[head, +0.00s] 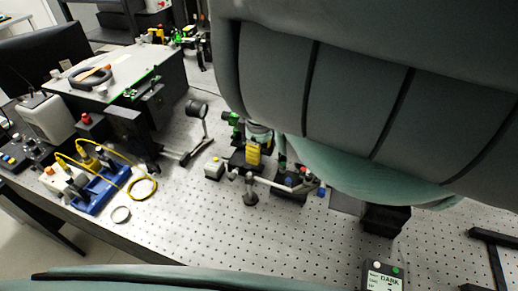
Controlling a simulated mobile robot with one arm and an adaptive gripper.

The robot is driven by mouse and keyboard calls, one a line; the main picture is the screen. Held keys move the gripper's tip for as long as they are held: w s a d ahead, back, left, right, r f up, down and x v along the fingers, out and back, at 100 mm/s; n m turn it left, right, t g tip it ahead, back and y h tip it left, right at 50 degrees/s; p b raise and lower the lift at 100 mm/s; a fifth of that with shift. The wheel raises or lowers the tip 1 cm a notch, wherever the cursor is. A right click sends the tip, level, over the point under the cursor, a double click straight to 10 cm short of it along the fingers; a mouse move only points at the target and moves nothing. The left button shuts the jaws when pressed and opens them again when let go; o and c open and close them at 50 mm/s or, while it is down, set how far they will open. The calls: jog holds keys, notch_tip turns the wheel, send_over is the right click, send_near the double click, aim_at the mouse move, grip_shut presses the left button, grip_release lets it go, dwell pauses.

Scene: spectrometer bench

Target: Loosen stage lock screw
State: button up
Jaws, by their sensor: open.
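A small stage assembly (240,160) with black, green and yellow parts stands on the perforated optical bench (180,215), just left of my large grey-green arm. A yellow block (253,153) is on its front. To its right, a low dark mount (290,186) carries small red and blue knobs, and a silver rod runs left from it to a post (250,192). I cannot make out which part is the stage lock screw. My arm covers the upper right of the view and hides what lies behind it. I cannot make out my gripper's fingers.
A round lens on a stand (197,110) is left of the stage. A large instrument box (110,80) fills the back left. A blue tray (98,190) with yellow cables lies at the left edge. A handheld meter (383,277) is at front. The bench's front middle is clear.

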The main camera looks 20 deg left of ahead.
jog(key=shift+w+r, duration=0.1)
jog(key=shift+r, duration=3.65)
